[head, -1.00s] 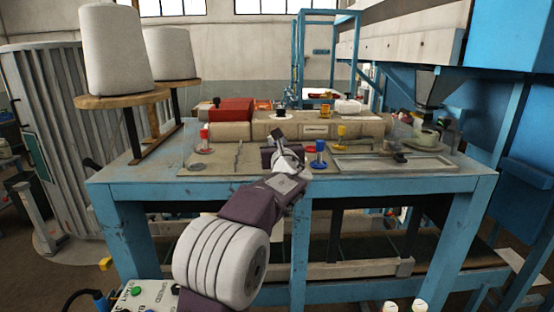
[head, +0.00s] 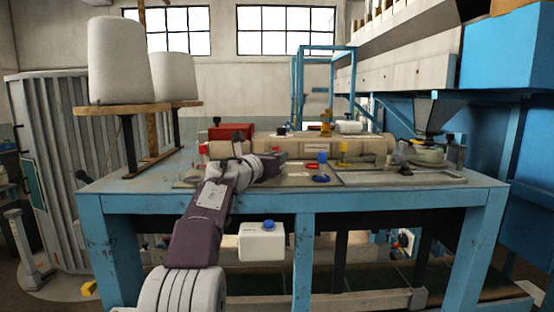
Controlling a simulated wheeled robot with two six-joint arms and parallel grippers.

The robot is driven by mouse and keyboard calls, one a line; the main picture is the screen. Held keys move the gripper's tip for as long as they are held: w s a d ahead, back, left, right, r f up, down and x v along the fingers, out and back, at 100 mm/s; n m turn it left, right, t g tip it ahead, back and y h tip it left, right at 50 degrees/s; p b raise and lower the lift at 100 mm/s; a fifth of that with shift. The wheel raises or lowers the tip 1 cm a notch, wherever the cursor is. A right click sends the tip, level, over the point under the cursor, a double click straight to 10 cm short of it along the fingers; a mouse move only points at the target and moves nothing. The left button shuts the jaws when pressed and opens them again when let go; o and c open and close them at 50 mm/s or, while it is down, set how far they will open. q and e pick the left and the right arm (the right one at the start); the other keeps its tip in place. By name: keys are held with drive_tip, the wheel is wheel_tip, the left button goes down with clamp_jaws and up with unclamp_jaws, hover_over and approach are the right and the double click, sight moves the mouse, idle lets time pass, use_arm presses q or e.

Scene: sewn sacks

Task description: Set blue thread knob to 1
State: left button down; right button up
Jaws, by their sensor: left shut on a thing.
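The blue thread knob (head: 321,157) stands upright above a blue disc (head: 321,179) on the blue table, right of the middle. My left arm rises from the bottom left and bends right over the tabletop. My left gripper (head: 279,158) lies left of the blue knob, with a small gap between them in the picture. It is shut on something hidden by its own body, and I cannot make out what. The number setting on the knob cannot be read. My right gripper is not in view.
A red knob (head: 203,150) stands to the left and a yellow knob (head: 343,150) to the right. A long beige roll (head: 345,145) lies behind. White thread cones (head: 120,60) stand at the left. A white box with a blue top (head: 262,242) is below the table's front edge.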

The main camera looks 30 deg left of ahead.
use_arm(q)
drive_tip(key=shift+f, duration=0.1)
idle(0.3)
drive_tip(key=c, duration=1.2)
unclamp_jaws()
drive_tip(key=shift+w, duration=0.1)
drive_tip(key=shift+c, duration=0.2)
drive_tip(key=s+b, duration=0.3)
drive_tip(key=s, duration=0.5)
drive_tip(key=shift+s+b, duration=0.25)
drive_tip(key=shift+b, duration=0.05)
drive_tip(key=shift+s, duration=0.35)
drive_tip(key=shift+w, duration=0.1)
